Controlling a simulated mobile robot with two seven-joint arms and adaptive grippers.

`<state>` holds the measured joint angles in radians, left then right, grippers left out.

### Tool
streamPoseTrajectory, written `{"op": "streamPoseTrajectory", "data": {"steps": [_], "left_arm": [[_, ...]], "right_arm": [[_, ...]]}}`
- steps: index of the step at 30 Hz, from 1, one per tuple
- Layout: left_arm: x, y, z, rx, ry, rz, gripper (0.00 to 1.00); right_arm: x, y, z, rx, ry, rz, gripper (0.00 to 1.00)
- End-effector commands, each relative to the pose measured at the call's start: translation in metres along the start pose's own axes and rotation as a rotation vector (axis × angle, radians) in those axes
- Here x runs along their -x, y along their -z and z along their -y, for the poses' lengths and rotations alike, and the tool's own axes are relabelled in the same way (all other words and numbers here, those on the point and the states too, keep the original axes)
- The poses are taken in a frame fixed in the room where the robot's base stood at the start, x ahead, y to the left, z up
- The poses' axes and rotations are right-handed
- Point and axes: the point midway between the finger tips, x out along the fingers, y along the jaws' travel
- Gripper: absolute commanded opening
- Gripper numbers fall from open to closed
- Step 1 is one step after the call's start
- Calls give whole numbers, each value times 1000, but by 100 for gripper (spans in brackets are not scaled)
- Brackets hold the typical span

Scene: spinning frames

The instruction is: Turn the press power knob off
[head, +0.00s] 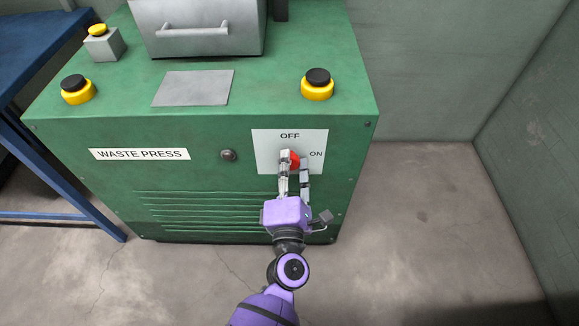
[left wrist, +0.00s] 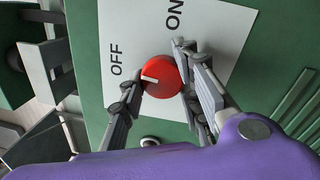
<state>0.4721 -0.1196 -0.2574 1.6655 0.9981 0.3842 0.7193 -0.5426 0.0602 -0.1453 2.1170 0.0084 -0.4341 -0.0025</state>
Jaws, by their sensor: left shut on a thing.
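The red power knob (head: 295,158) sits on a white panel (head: 262,140) on the front of the green waste press (head: 70,125). The panel has OFF at the top and ON at the right. My left gripper (head: 294,162) is shut on the knob, one finger on each side, partly hiding it in the head view. In the left wrist view, the red knob (left wrist: 163,75) lies between the fingertips, and its white mark points to the OFF label side. My right gripper is not in view.
Two yellow-and-black buttons (head: 317,85) (head: 78,90) and a small grey box with a yellow button (head: 103,43) are on the press top. A round dark fitting (head: 228,155) is left of the panel. A blue frame (head: 62,185) stands at left. Floor at right is clear.

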Motion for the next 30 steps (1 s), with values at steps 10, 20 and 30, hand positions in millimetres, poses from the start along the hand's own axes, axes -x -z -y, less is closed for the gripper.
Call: {"op": "streamPoseTrajectory", "data": {"steps": [10,20,30], "left_arm": [[-3,-3,-7,106,-19,-6,5],[-3,-2,-8,118,-21,-8,5],[-3,-2,-7,116,-18,-8,46]], "right_arm": [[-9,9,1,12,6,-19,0],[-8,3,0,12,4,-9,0],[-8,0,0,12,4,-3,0]]}}
